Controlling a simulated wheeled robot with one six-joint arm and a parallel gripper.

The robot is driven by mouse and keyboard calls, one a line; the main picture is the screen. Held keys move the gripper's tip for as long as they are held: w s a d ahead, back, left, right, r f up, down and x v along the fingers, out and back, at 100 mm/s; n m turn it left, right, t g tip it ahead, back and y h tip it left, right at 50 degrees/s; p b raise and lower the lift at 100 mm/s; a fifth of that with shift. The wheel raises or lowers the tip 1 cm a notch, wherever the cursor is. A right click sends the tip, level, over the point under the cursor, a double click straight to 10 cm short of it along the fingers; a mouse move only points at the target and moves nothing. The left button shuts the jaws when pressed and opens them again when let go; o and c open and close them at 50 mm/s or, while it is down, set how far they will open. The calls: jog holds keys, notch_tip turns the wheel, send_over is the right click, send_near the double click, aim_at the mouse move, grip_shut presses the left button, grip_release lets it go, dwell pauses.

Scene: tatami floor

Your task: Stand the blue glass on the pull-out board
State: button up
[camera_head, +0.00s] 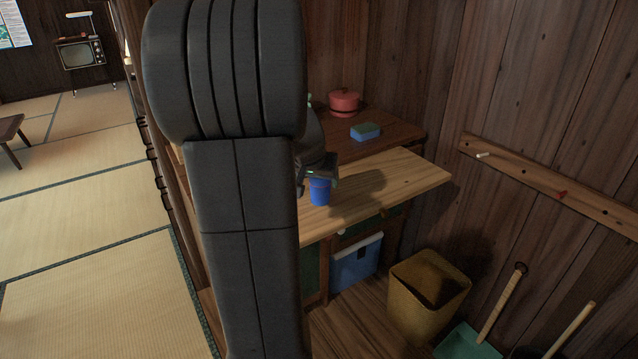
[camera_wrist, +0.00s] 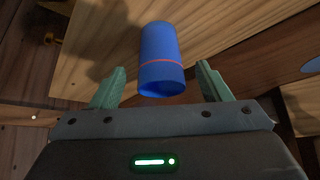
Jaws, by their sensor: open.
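The blue glass (camera_head: 320,191) stands on the light wooden pull-out board (camera_head: 400,185), near its front edge. In the wrist view the blue glass (camera_wrist: 161,60), with a thin red band, is ahead of and between the two green fingers. My gripper (camera_wrist: 161,80) is open, with a gap on each side of the glass. In the head view my gripper (camera_head: 318,172) is at the glass, and my arm hides part of it and the board's left part. The pull-out board (camera_wrist: 235,20) also fills much of the wrist view's background.
A red pot (camera_head: 344,101) and a blue and green sponge (camera_head: 365,131) sit on the darker top behind the board. A blue and white box (camera_head: 356,262) is below the board. A tan bin (camera_head: 428,297) and a dustpan (camera_head: 468,343) stand at right. The board's right part is clear.

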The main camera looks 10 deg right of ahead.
aim_at(320, 189)
jog(key=p+v, duration=0.1)
jog(key=v, duration=0.5)
jog(key=shift+s+r, duration=0.15)
jog(key=shift+r, duration=0.15)
jog(key=b+x, duration=0.3)
jog(key=x, duration=0.9)
jog(key=shift+f, duration=0.5)
notch_tip(320, 189, up, 3)
jog(key=shift+a+r+p, duration=0.1)
jog(key=shift+r+p, duration=0.1)
jog(key=shift+p, duration=0.55)
jog(key=shift+r, duration=0.75)
